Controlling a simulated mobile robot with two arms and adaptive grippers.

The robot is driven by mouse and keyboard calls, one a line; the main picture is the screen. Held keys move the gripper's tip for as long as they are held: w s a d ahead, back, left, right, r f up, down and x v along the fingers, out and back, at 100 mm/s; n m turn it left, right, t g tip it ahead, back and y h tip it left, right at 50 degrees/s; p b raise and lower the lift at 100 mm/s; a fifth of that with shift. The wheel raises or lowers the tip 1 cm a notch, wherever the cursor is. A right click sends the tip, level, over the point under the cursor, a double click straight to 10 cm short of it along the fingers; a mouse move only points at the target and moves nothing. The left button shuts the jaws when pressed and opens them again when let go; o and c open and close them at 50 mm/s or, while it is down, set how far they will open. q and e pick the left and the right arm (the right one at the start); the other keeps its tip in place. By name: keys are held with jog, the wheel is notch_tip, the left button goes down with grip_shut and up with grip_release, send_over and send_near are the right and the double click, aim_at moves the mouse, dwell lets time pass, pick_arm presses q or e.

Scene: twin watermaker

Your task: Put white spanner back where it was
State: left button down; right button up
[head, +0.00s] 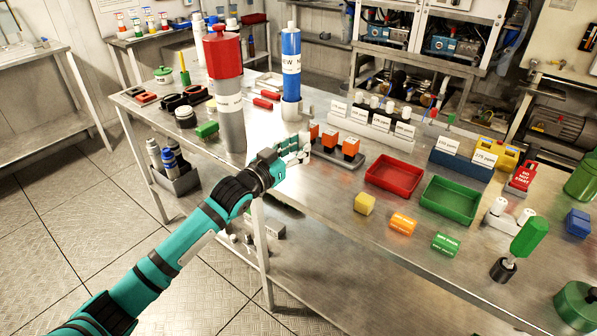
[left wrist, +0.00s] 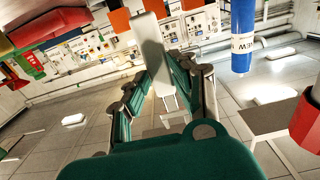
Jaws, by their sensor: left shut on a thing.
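My left gripper (head: 296,152) is shut on the white spanner, above the front edge of the metal bench, just left of a grey holder with orange blocks (head: 330,138). In the left wrist view the spanner (left wrist: 153,50) is a long, pale, flat bar between the teal fingers, and its far end sticks out past them. In the head view the spanner is small and hard to tell from the gripper. My right gripper is not in view.
A grey cylinder with a red top (head: 228,90) and a blue bottle (head: 291,65) stand behind the gripper. A red tray (head: 394,176) and a green tray (head: 450,199) lie to the right. A yellow block (head: 365,203) sits near the front edge.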

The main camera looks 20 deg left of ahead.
aim_at(302, 162)
pick_arm(q)
jog(key=shift+f, duration=2.7)
jog(key=c, duration=1.1)
grip_release()
jog(key=shift+f, duration=0.15)
jog(key=v, duration=1.2)
jog(key=shift+d, duration=0.1)
